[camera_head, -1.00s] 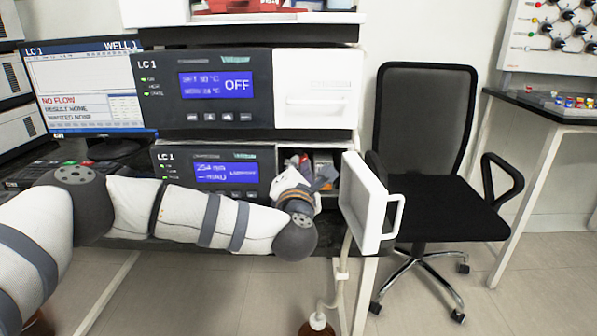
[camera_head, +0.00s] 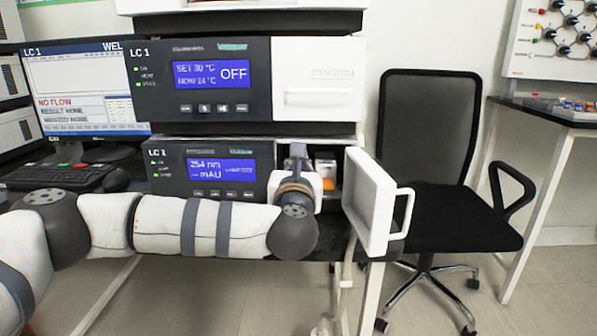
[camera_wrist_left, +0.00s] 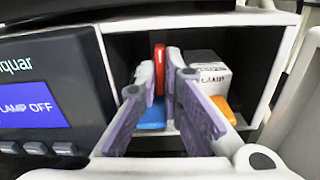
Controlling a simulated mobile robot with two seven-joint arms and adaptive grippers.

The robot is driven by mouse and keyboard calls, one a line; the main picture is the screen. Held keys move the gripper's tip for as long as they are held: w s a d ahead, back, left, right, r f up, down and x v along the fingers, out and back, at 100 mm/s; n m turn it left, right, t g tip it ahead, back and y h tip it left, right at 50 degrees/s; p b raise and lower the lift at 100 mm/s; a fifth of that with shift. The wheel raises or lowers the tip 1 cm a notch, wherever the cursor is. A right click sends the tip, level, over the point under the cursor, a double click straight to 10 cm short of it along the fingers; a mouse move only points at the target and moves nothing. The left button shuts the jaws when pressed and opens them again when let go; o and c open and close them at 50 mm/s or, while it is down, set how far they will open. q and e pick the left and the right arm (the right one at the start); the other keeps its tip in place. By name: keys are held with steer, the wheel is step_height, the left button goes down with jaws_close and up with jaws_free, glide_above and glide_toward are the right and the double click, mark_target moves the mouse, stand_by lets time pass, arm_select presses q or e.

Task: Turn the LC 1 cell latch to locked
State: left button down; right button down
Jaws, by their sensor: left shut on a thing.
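The lower LC 1 unit (camera_head: 215,170) has a compartment with its white door (camera_head: 372,200) swung open to the right. In the left wrist view, a red upright handle (camera_wrist_left: 159,70), which looks like the cell latch, stands inside the dark compartment. A blue part (camera_wrist_left: 152,116) lies below it. My left gripper (camera_wrist_left: 158,82) reaches into the compartment with its purple-padded fingers on either side of the red handle, shut on it. The lower end of the handle is partly hidden by the fingers. In the head view my left gripper (camera_head: 298,157) is seen from behind. My right gripper is out of view.
A white box (camera_wrist_left: 208,72) labelled as a lamp and an orange part (camera_wrist_left: 222,108) sit right of the handle. The compartment walls are close around the fingers. A black chair (camera_head: 430,210) stands right of the open door. The upper LC 1 unit (camera_head: 210,80) is directly above.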

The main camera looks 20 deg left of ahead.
arm_select(q)
steer(key=shift+n, duration=0.4)
steer(key=c, duration=1.7)
jaws_free()
steer(key=v, duration=1.2)
steer(key=shift+s+r, duration=0.1)
